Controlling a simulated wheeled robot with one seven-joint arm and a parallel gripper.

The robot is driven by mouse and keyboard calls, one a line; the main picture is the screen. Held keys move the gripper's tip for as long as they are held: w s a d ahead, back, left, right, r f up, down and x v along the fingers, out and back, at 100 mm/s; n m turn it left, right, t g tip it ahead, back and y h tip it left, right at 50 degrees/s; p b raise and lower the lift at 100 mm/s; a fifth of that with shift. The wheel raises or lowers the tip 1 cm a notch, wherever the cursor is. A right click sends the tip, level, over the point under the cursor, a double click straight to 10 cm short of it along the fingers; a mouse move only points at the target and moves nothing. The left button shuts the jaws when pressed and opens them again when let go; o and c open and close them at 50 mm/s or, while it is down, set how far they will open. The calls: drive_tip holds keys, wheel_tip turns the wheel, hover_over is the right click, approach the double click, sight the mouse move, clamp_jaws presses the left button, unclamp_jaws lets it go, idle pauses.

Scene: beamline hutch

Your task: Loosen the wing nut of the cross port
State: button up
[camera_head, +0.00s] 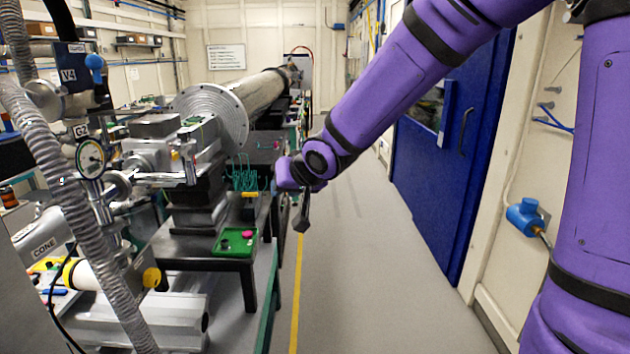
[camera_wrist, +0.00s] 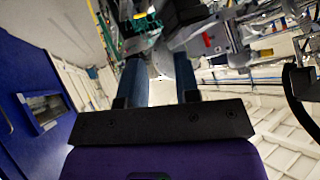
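A silvery vacuum fitting shaped like a cross (camera_head: 105,190) is at the left in the head view, below the gauge marked G2 (camera_head: 90,158). A horizontal metal pipe runs right from it to a small clamp (camera_head: 190,165). I cannot tell for sure which small part is the wing nut. My gripper (camera_head: 302,218) hangs over the aisle, right of the beamline and apart from it. In the wrist view my gripper (camera_wrist: 160,65) has its two fingers apart with nothing held between them. Metal fittings show beyond the fingers, tilted in the picture.
A corrugated hose (camera_head: 75,200) rises in the left foreground. A dark stand (camera_head: 220,258) carries a green tray (camera_head: 235,243) left of the gripper. A large round flange (camera_head: 225,110) is behind it. The floor aisle (camera_head: 360,260) is clear; a blue door (camera_head: 450,150) is at right.

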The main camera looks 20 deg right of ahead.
drive_tip(key=s+d+r+h, duration=0.2)
drive_tip(key=s+d, duration=0.2)
drive_tip(key=s, duration=0.1)
drive_tip(key=shift+d+r+g+h, duration=0.3)
drive_tip(key=shift+d+r, duration=0.05)
drive_tip(key=shift+r, duration=0.05)
clamp_jaws()
drive_tip(key=n+t+y, duration=0.2)
drive_tip(key=n+y, duration=0.4)
drive_tip(key=n, duration=1.3)
approach(190, 154)
drive_tip(key=s+a+r, duration=0.1)
drive_tip(key=s+r, duration=0.2)
drive_tip(key=s, duration=0.2)
drive_tip(key=x, duration=0.9)
drive_tip(key=shift+w+a+f, duration=0.1)
drive_tip(key=shift+a+f, duration=0.1)
drive_tip(key=shift+f, duration=0.05)
drive_tip(key=shift+w+d+f, duration=0.45)
drive_tip(key=shift+w+f, duration=0.1)
drive_tip(key=shift+w, duration=0.25)
drive_tip(key=shift+w+d+f, duration=0.1)
drive_tip(key=shift+w+f, duration=0.4)
drive_tip(key=shift+w, duration=0.15)
